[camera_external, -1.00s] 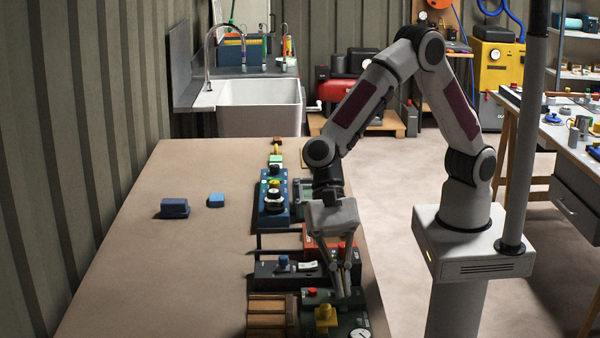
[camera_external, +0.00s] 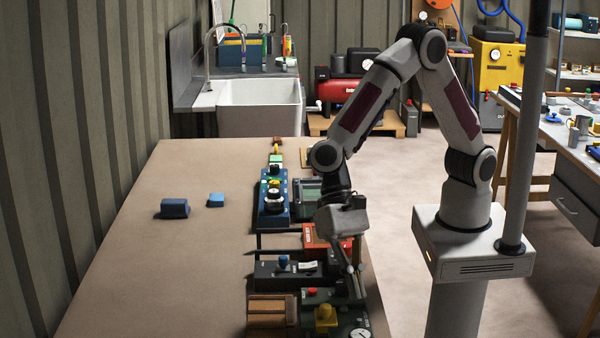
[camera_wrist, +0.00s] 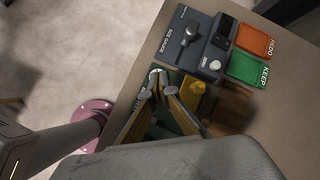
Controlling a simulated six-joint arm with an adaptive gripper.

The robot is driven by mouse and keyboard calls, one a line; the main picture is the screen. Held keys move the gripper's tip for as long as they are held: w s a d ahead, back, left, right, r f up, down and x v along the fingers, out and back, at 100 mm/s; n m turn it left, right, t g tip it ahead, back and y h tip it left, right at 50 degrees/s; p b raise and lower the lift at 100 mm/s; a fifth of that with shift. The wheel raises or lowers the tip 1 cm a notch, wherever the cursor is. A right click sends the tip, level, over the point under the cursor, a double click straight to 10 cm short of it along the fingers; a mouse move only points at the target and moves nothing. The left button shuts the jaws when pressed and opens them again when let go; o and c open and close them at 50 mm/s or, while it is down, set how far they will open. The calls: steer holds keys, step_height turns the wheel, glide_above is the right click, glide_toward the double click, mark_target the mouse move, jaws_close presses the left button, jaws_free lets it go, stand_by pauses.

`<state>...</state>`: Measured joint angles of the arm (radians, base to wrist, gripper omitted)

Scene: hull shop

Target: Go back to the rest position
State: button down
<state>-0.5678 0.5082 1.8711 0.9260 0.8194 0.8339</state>
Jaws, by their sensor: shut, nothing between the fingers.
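My gripper (camera_external: 357,288) hangs over the right edge of the workbench (camera_external: 200,265), above the dark green unit with a yellow knob and a dial (camera_external: 340,318). Its fingers are shut and empty, and they slant down to the right. In the wrist view my gripper (camera_wrist: 160,78) shows with its fingers close together over the same unit. I cannot tell the exact gap between the fingertips and the unit.
The wrist view shows a size gauge (camera_wrist: 185,40), a green KEEP tray (camera_wrist: 248,70) and an orange REDO tray (camera_wrist: 254,40). The bench's left is mostly clear.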

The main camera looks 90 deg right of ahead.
steer(key=s+d+r+n+t+h, duration=0.2)
steer(key=s+d+r+n, duration=0.1)
steer(key=d, duration=1)
steer(key=s+d+r+n+t+h, duration=0.2)
steer(key=s+d+r, duration=0.4)
steer(key=d, duration=0.8)
steer(key=s+d+r+n+t+h, duration=0.3)
steer(key=d+r, duration=0.4)
steer(key=d, duration=0.7)
steer(key=s+n, duration=0.1)
steer(key=n, duration=0.1)
steer(key=shift+s+d+n+t, duration=0.2)
steer(key=shift+s+n+t, duration=0.15)
steer(key=shift+n+t, duration=0.05)
steer(key=shift+a, duration=0.1)
stand_by(1.0)
